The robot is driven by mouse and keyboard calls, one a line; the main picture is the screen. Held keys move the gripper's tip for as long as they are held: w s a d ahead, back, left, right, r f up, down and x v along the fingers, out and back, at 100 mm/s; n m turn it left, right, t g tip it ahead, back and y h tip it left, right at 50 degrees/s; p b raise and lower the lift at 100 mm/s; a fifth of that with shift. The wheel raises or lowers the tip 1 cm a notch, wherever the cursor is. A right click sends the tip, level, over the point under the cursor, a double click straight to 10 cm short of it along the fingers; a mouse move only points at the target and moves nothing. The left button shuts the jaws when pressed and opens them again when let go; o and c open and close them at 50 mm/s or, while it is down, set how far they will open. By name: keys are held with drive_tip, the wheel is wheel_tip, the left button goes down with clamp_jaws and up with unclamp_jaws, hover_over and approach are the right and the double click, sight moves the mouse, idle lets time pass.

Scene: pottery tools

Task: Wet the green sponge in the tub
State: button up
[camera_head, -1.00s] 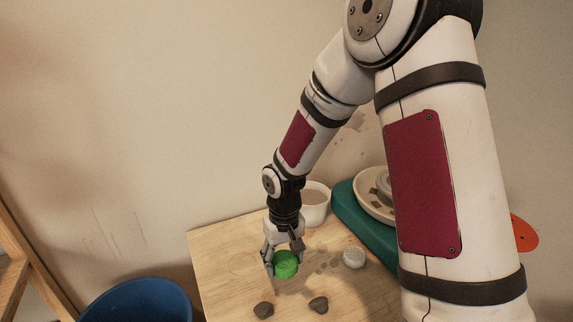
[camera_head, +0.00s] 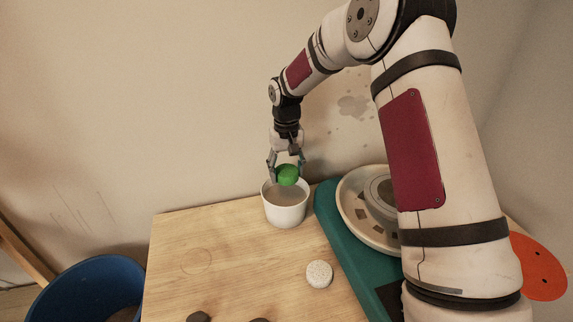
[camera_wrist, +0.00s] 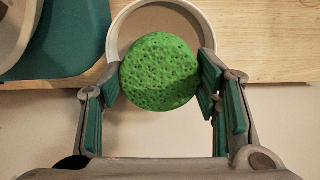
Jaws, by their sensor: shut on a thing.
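The round green sponge (camera_head: 288,175) is held between the fingers of my gripper (camera_head: 287,168). In the wrist view the sponge (camera_wrist: 160,72) sits between the teal finger pads of my gripper (camera_wrist: 160,82). The white tub (camera_head: 286,214) stands on the table and holds greyish-brown liquid. The sponge is over the tub's back part, at or just above rim height; I cannot tell if it touches the liquid. In the wrist view the sponge hides much of the tub's opening, and the tub's rim (camera_wrist: 116,30) shows around it.
A teal board (camera_head: 335,235) with a pottery wheel's pale basin (camera_head: 352,212) is right of the tub. A whitish round sponge (camera_head: 319,274) lies on the wooden table (camera_head: 235,250). Dark lumps (camera_head: 199,317) are at the front. A blue bin (camera_head: 95,285) stands left. An orange disc (camera_head: 538,268) is right.

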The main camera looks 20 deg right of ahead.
sight(285, 180)
drive_tip(key=shift+w+r, duration=0.15)
drive_tip(key=shift+w, duration=0.55)
drive_tip(key=shift+f+b, duration=0.55)
drive_tip(key=shift+f, duration=1.8)
drive_tip(key=shift+f, duration=0.15)
drive_tip(key=shift+f+b, duration=1.45)
drive_tip(key=shift+f, duration=1.7)
drive_tip(key=shift+r+p, duration=1.6)
drive_tip(key=shift+r, duration=3.9)
drive_tip(key=shift+s, duration=0.15)
